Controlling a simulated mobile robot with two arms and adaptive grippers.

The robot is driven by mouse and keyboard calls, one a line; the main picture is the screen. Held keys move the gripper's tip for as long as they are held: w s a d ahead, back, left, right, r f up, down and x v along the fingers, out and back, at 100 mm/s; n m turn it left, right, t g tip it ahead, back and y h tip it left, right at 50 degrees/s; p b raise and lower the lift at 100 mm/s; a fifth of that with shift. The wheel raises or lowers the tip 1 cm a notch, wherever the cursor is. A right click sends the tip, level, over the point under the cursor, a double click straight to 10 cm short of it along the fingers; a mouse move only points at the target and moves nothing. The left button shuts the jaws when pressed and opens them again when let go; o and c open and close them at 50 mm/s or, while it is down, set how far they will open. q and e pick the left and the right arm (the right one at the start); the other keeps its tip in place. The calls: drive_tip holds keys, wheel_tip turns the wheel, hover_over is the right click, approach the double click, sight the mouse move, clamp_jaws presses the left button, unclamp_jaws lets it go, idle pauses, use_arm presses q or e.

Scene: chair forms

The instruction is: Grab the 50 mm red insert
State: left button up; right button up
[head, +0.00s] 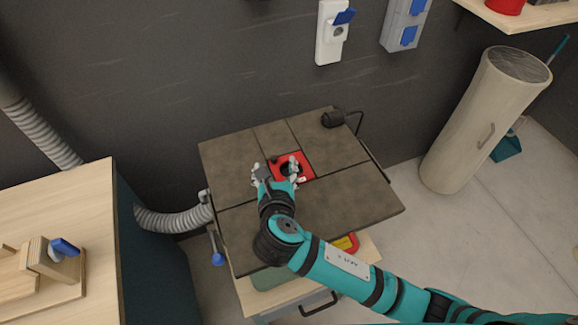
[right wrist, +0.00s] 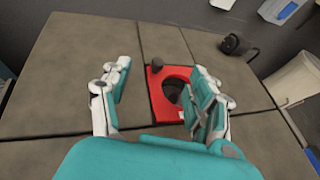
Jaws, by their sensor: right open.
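The red insert (head: 307,171) is a flat square plate with a round dark hole, set in the middle of the grey-brown table top (head: 345,190). It also shows in the right wrist view (right wrist: 160,106). A small dark knob (right wrist: 156,65) stands by its far left corner. My right gripper (head: 276,171) is open over the table top at the insert's near left side. In the right wrist view my right gripper (right wrist: 161,78) has its fingers spread, with the insert seen between them and partly behind the right finger. Touching cannot be told. My left gripper is not in view.
A black device (head: 333,119) sits at the table's back edge. A grey hose (head: 175,217) and a wooden workbench (head: 75,195) are at left. A red and yellow item (head: 346,243) lies under the table top.

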sight(275, 161)
drive_tip(key=p+x, duration=0.1)
drive_tip(key=x, duration=0.3)
drive_tip(key=shift+w+f, duration=0.2)
drive_tip(key=shift+f, duration=0.1)
drive_tip(key=shift+w+f, duration=0.15)
drive_tip(key=shift+w, duration=0.05)
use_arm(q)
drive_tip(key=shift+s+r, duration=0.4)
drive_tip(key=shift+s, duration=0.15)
use_arm(e)
drive_tip(key=shift+s, duration=0.15)
clamp_jaws()
